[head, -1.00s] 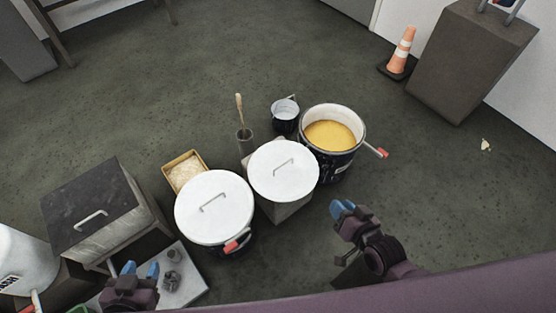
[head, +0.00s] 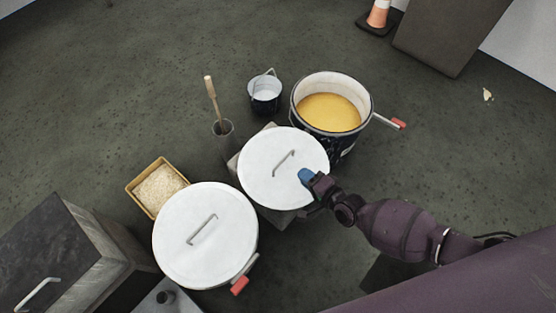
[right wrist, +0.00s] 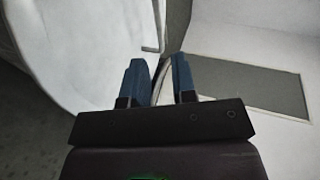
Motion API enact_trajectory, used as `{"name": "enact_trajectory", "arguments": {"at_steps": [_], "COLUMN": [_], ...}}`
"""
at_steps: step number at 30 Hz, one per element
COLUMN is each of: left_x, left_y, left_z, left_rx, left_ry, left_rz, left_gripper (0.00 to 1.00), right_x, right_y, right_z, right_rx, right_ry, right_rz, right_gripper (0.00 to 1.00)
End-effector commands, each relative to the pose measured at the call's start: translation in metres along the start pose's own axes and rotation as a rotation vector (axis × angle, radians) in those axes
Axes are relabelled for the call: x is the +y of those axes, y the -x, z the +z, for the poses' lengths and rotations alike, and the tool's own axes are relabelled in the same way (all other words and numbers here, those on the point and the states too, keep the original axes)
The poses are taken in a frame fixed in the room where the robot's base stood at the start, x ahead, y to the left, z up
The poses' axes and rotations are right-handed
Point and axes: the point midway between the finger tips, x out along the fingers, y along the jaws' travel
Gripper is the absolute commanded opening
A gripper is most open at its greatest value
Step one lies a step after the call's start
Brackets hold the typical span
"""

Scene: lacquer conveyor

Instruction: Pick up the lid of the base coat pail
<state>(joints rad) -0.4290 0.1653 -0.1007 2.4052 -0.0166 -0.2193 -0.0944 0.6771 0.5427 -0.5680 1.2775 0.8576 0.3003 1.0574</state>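Two round white lids with bar handles are in the head view. One lid (head: 283,167) lies on a grey block-like stand beside an open dark pail (head: 331,108) of yellow liquid. The other lid (head: 205,233) covers a dark pail with a red-tipped handle (head: 239,286). I cannot read which pail is the base coat. My right gripper (head: 306,177) is over the right edge of the lid on the stand, short of its handle. In the right wrist view its blue fingers (right wrist: 159,82) are apart, with a white lid and bar handle (right wrist: 155,25) ahead. My left gripper is out of view.
A small bucket (head: 265,93), a pot with a wooden-handled tool (head: 224,130) and a tan box of pale material (head: 159,188) stand around the lids. A dark-topped chest (head: 48,255) is at lower left. The floor beyond is mostly clear.

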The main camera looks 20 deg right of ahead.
Motion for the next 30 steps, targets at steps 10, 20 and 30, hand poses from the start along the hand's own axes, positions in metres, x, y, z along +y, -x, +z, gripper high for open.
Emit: {"name": "enact_trajectory", "arguments": {"at_steps": [10, 20, 30], "left_x": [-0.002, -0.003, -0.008], "left_y": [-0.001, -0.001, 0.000], "left_z": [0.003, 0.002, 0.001], "left_rx": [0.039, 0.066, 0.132], "left_ry": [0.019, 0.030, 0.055], "left_rz": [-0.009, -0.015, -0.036], "left_gripper": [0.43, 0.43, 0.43], "right_x": [0.004, 0.003, 0.007], "right_y": [-0.043, -0.063, -0.102], "right_z": [-0.001, -0.002, -0.005], "right_rx": [0.001, 0.001, 0.000], "right_ry": [-0.009, -0.007, -0.007], "right_rz": [0.000, 0.000, 0.002], "right_gripper": [0.25, 0.25, 0.25]}}
